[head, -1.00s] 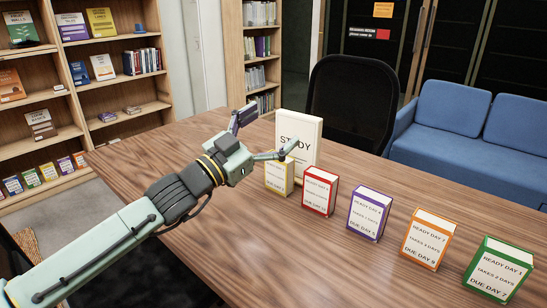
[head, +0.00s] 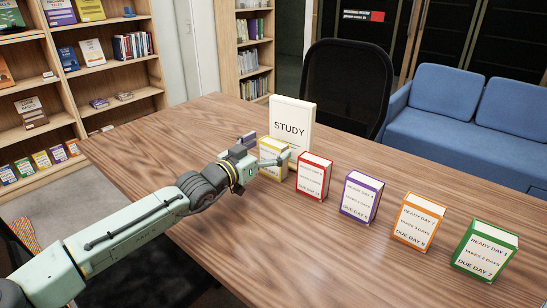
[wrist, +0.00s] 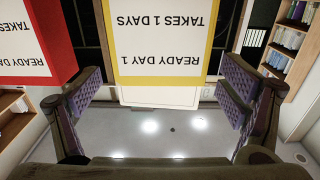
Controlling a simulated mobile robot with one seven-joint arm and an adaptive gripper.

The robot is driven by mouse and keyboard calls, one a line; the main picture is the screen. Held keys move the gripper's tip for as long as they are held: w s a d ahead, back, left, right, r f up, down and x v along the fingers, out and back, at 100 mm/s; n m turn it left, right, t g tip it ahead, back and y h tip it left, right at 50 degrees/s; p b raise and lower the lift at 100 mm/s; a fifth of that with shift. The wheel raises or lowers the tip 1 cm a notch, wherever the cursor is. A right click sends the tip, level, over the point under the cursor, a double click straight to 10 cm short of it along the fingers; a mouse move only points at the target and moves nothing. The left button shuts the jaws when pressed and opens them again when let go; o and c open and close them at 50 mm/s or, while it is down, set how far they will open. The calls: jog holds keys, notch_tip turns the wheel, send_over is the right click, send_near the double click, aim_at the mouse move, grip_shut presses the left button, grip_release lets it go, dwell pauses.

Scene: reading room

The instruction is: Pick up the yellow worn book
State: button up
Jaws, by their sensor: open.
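The yellow book (head: 272,151) stands upright on the wooden table, at the left end of a row of books.
A red book (head: 313,177) stands close to the right; in the wrist view it is beside the left finger. Purple (head: 360,196), orange (head: 418,222) and green (head: 484,250) books stand further right. A white STUDY sign (head: 291,125) stands just behind the yellow book.

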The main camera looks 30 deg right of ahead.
jog(key=shift+x, duration=1.15)
jog(key=c, duration=1.3)
jog(key=shift+c, duration=0.5)
jog(key=shift+r, duration=0.15)
